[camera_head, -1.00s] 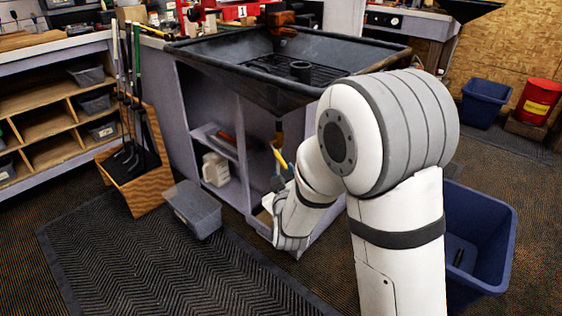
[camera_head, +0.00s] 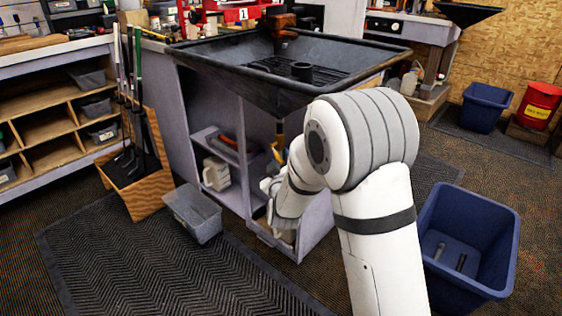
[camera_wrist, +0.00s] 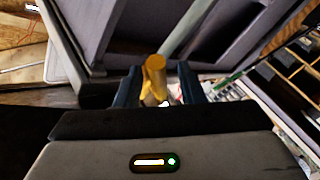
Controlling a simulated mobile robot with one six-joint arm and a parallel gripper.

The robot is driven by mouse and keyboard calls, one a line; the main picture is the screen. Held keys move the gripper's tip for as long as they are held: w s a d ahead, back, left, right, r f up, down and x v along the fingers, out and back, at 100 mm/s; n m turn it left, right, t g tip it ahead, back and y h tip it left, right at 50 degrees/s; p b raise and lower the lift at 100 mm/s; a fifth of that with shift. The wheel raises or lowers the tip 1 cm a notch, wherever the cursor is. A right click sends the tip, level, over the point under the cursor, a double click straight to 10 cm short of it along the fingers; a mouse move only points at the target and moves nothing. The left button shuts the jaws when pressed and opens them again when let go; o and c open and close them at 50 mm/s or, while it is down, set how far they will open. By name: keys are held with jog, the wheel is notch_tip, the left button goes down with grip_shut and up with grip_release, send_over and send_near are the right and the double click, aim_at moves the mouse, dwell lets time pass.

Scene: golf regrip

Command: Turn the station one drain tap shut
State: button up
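The yellow tap handle (camera_wrist: 156,68) shows in the wrist view between the two dark blue fingers of my gripper (camera_wrist: 158,84). The fingers stand apart, and a gap shows between the handle and the right finger. Whether the left finger touches the handle I cannot tell. In the head view my gripper (camera_head: 272,182) is low at the front of the station one cabinet, under the black basin (camera_head: 262,82). A bit of yellow (camera_head: 279,141) shows just above it below the basin. My arm and gripper hide much of the tap there.
The cabinet's front post (camera_head: 244,160) and shelf stand close to the left of my gripper. A grey bin (camera_head: 193,211) and a box of clubs (camera_head: 143,190) are further left on the floor. A blue bin (camera_head: 440,276) stands at the right, beside my arm.

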grip_shut()
dwell(0.4)
